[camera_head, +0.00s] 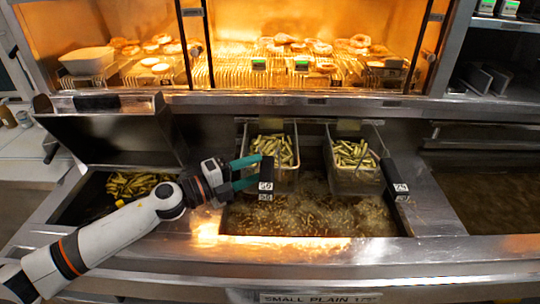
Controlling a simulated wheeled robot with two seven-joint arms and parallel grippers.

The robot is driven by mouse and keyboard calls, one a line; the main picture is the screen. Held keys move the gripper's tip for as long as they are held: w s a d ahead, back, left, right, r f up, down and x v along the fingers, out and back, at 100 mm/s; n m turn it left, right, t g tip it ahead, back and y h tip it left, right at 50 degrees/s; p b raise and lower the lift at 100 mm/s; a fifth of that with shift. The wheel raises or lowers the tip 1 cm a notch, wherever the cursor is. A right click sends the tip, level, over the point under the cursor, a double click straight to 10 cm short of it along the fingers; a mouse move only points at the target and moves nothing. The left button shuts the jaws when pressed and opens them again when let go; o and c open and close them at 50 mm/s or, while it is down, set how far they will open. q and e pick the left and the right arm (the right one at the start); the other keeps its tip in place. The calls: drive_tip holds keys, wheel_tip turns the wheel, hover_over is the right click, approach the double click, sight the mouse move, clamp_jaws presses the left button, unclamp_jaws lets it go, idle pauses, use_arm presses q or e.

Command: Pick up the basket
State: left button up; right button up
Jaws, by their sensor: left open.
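Two wire fry baskets filled with fries hang side by side over the fryer vat: a left basket (285,176) and a right basket (357,180). The left basket's black handle (266,173) points toward me and bears a white number label. The right basket's black handle (394,178) angles out to the right. My left gripper (256,170) reaches in from the left with its teal fingers open. Its fingertips are right at the left basket's handle. I cannot tell whether they touch it. My right gripper is not in view.
The vat (310,215) below the baskets holds bubbling oil with loose fries. Another vat with fries (137,184) lies at the left, beside a raised metal lid (115,135). A lit warming shelf (290,97) with food runs along the back. The steel front ledge (330,250) is clear.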

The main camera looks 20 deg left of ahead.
sight(265, 159)
use_arm(q)
drive_tip(key=p+x, duration=0.1)
drive_tip(key=x, duration=0.1)
drive_tip(key=p+x, duration=0.1)
drive_tip(key=x, duration=0.1)
drive_tip(key=shift+w+a+r+p, duration=0.1)
drive_tip(key=shift+w+r+p, duration=0.05)
drive_tip(key=shift+w+p, duration=0.2)
drive_tip(key=shift+w+d, duration=0.3)
drive_tip(key=shift+s, duration=0.1)
drive_tip(key=shift+a, duration=0.1)
drive_tip(key=c, duration=0.3)
clamp_jaws()
